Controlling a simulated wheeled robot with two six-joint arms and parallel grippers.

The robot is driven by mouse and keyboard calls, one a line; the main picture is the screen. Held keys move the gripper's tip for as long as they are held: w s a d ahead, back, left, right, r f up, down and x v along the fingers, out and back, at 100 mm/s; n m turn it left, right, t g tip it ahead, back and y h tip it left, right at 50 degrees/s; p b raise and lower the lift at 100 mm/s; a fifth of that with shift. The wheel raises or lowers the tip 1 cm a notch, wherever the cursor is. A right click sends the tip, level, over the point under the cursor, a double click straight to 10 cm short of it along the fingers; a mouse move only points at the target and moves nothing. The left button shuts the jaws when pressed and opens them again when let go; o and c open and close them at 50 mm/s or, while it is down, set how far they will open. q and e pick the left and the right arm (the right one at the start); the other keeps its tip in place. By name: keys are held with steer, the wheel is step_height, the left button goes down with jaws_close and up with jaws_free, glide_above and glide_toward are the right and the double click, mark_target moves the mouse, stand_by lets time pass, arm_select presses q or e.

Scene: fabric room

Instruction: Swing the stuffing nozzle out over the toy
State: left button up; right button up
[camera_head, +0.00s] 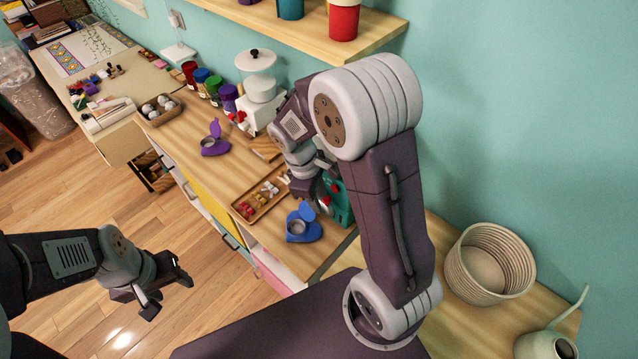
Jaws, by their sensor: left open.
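A white machine with a clear lidded hopper (257,75) stands on the wooden counter against the wall. It looks like the stuffing machine; its nozzle is too small or hidden to make out. Small red parts (238,117) show at its front left. I cannot clearly pick out the toy. My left gripper (168,287) is open and empty above the floor, well away from the counter. My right arm reaches over the counter and hides part of it. My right gripper (308,190) is low beside a teal device (343,205) with red parts; its jaws are unclear.
Coloured jars (213,87) stand behind. A shelf (300,28) overhangs. A woven basket (490,264) stands at the right.

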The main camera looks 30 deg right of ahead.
mark_target(323, 200)
steer(key=w+r+n+h+p, duration=0.2)
steer(key=w+r+n+p, duration=0.25)
steer(key=p, duration=0.35)
steer(key=shift+m+g, duration=0.25)
steer(key=shift+g, duration=0.25)
steer(key=x, duration=0.3)
steer(key=p+x, duration=0.1)
steer(key=x, duration=0.5)
steer(key=shift+s+a+f+p, duration=0.15)
steer(key=shift+s+f+p, duration=0.05)
steer(key=shift+s+p, duration=0.2)
steer(key=shift+c, duration=0.3)
jaws_close()
